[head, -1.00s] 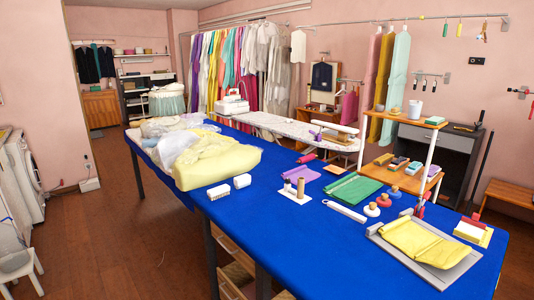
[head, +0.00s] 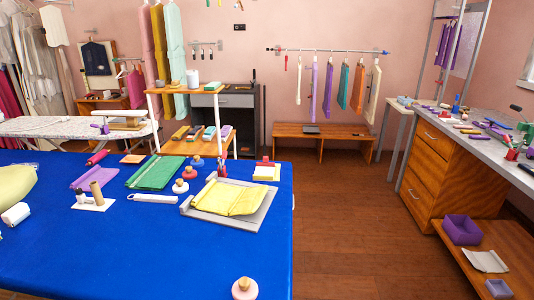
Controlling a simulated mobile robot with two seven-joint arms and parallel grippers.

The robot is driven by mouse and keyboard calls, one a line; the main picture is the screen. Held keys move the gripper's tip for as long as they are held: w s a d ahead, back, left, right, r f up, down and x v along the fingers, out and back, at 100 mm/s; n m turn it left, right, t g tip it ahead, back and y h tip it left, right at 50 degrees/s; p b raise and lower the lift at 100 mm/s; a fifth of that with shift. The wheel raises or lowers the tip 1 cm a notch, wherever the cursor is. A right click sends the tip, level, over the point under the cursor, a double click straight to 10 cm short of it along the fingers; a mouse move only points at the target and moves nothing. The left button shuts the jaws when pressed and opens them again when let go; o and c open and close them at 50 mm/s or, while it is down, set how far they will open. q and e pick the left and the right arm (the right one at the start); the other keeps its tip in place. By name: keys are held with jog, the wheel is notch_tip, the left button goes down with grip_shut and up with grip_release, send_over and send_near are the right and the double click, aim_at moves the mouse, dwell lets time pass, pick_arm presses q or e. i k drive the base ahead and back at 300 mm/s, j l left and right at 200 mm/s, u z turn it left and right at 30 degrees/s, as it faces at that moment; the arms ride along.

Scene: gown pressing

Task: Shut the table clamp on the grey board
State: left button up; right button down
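The grey board (head: 259,211) lies on the blue table near its right edge. A folded yellow cloth (head: 228,199) covers much of the board. A small upright red-handled device (head: 222,170), which looks like the table clamp, stands at the board's far edge. It is too small to tell whether its jaw is open or shut, or whether it touches the board. Neither of my grippers is in view.
On the blue table (head: 150,255) are a green cloth (head: 153,172), a white strip (head: 153,198) and several knobbed weights, one pink (head: 245,289) at the front. Open wooden floor (head: 345,225) lies between the table and a cluttered workbench (head: 445,127) on the right.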

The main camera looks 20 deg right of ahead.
aim_at(225, 152)
jog(key=i+z, duration=0.1)
jog(key=z, duration=0.35)
jog(key=l+z, duration=0.1)
jog(key=z, duration=2.95)
jog(key=i+l+u, duration=0.2)
jog(key=i, duration=0.3)
jog(key=i+u, duration=0.15)
jog(key=i, duration=0.35)
jog(key=i+u, duration=0.2)
jog(key=u, duration=0.2)
jog(key=i+u, duration=0.25)
jog(key=u, duration=0.15)
jog(key=i+u, duration=0.2)
jog(key=u, duration=0.25)
jog(key=i+j+u, duration=0.15)
jog(key=i+u, duration=0.7)
jog(key=i+l+u, duration=0.1)
jog(key=i, duration=1.3)
